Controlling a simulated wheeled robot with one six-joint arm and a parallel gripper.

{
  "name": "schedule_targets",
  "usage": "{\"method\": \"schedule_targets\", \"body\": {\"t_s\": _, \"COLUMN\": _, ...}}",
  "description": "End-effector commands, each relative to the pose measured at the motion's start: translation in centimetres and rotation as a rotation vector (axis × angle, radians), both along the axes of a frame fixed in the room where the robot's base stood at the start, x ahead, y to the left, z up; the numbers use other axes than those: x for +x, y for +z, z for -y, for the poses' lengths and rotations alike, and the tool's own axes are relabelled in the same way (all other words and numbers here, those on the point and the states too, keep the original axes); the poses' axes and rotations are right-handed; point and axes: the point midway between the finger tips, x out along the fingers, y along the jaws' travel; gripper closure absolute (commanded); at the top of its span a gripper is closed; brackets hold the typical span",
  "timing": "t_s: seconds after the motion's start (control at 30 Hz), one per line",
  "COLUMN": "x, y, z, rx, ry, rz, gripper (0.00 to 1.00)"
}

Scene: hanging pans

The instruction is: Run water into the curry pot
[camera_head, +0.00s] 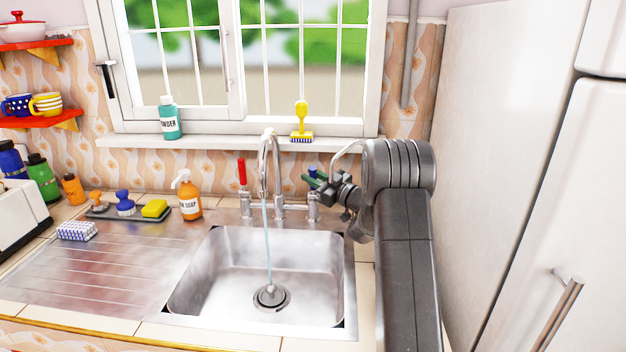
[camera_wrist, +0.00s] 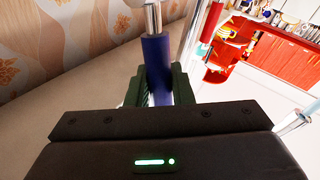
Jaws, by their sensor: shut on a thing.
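My gripper (camera_head: 318,180) is at the right tap of the sink. In the wrist view my gripper (camera_wrist: 158,85) is shut on a blue tap handle (camera_wrist: 155,52), one finger on each side. Water (camera_head: 267,240) runs from the curved faucet (camera_head: 263,160) straight down to the drain of the steel sink (camera_head: 205,280). The basin holds no pot. The red tap handle (camera_head: 242,173) stands upright on the left. A red and white lidded pot (camera_head: 22,32) sits on the upper shelf; I cannot tell if it is the curry pot.
An orange soap bottle (camera_head: 190,200) and a tray (camera_head: 120,212) with a yellow sponge (camera_head: 154,208) stand left of the faucet. A white fridge (camera_head: 560,200) closes off the right side. The drainboard (camera_head: 110,270) is mostly clear.

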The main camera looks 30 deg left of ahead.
Motion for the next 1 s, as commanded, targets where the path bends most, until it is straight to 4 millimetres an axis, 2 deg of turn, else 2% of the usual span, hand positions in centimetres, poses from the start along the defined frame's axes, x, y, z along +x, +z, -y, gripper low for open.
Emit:
{"method": "schedule_targets", "body": {"t_s": 0.03, "x": 0.0, "y": 0.0, "z": 0.0, "rx": 0.000, "ry": 0.000, "rz": 0.000, "gripper": 1.00}}
{"method": "schedule_targets", "body": {"t_s": 0.07, "x": 0.0, "y": 0.0, "z": 0.0, "rx": 0.000, "ry": 0.000, "rz": 0.000, "gripper": 0.74}}
{"method": "schedule_targets", "body": {"t_s": 0.13, "x": 0.0, "y": 0.0, "z": 0.0, "rx": 0.000, "ry": 0.000, "rz": 0.000, "gripper": 0.60}}
{"method": "schedule_targets", "body": {"t_s": 0.47, "x": 0.0, "y": -0.1, "z": 0.3, "rx": -0.001, "ry": 0.000, "rz": 0.000, "gripper": 0.60}}
{"method": "schedule_targets", "body": {"t_s": 0.57, "x": 0.0, "y": -0.4, "z": 1.4, "rx": -0.001, "ry": -0.002, "rz": 0.000, "gripper": 0.60}}
{"method": "schedule_targets", "body": {"t_s": 0.8, "x": -0.3, "y": -1.0, "z": 5.4, "rx": 0.000, "ry": -0.002, "rz": 0.000, "gripper": 0.60}}
{"method": "schedule_targets", "body": {"t_s": 1.0, "x": -0.4, "y": -1.2, "z": 7.3, "rx": -0.001, "ry": -0.001, "rz": 0.000, "gripper": 0.60}}
